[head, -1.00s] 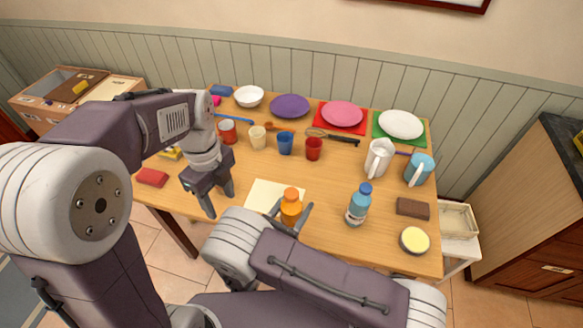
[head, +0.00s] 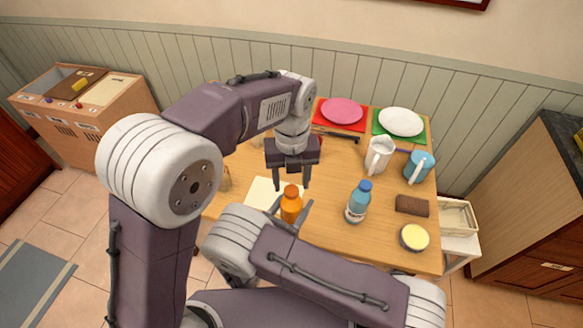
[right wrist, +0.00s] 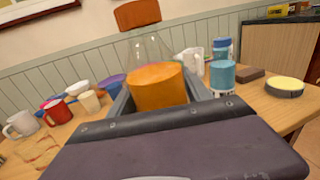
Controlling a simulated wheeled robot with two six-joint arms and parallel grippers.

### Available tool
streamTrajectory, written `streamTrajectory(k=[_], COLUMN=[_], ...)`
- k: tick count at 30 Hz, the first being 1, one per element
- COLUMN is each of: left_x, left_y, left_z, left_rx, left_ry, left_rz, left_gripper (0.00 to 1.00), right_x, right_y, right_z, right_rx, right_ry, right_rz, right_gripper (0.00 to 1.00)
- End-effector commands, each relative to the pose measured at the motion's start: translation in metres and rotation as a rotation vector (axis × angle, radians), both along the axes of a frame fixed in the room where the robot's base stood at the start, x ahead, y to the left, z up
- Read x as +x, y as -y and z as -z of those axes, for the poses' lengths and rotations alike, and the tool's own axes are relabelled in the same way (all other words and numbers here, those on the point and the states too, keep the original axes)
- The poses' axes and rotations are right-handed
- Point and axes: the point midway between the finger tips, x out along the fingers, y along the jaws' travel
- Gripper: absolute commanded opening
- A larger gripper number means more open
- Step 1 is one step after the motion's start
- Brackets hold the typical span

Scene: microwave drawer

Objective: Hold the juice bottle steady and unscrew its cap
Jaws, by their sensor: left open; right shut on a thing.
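The juice bottle (head: 291,209) stands upright near the table's front edge, beside a cream sheet. Its orange cap (head: 291,190) is on top. In the right wrist view the bottle (right wrist: 156,88) has clear upper walls, orange juice below and the orange cap (right wrist: 137,14) above. My right gripper (head: 290,216) is shut on the bottle's body from the front. My left gripper (head: 292,183) is open and points down, with its fingertips around or just above the cap in the head view. I cannot tell whether they touch it. The left gripper does not show in the right wrist view.
A blue bottle (head: 357,202) stands just right of the juice bottle. A white jug (head: 378,157), a blue jug (head: 419,167), a brown block (head: 412,206) and a yellow-topped round tin (head: 414,237) are further right. My left arm hides the table's left part.

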Motion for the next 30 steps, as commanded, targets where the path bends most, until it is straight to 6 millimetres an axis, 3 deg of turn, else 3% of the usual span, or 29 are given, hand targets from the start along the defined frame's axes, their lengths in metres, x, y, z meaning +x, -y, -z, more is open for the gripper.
streamTrajectory(k=[6,14,20,26,30], left_x=[0.000,0.000,0.000,0.000,0.000], left_y=[0.000,0.000,0.000,0.000,0.000], left_z=[0.024,0.026,0.025,0.025,0.025], left_rx=[0.001,-0.001,0.000,0.001,0.004], left_ry=[-0.001,0.001,0.001,0.001,0.003], left_rz=[-0.001,-0.001,-0.001,-0.080,-0.449], left_gripper=[0.51,0.51,0.00,0.00,0.00], right_x=[0.000,0.000,0.000,0.000,0.000], right_y=[0.000,0.000,0.000,0.000,0.000], right_z=[-0.001,-0.001,-0.001,-0.001,-0.001], right_rx=[0.000,0.000,0.000,0.000,0.000], right_ry=[0.002,0.002,0.001,0.001,0.001], right_rz=[0.000,0.000,0.000,0.001,0.001], right_gripper=[0.00,0.00,0.00,0.00,0.00])
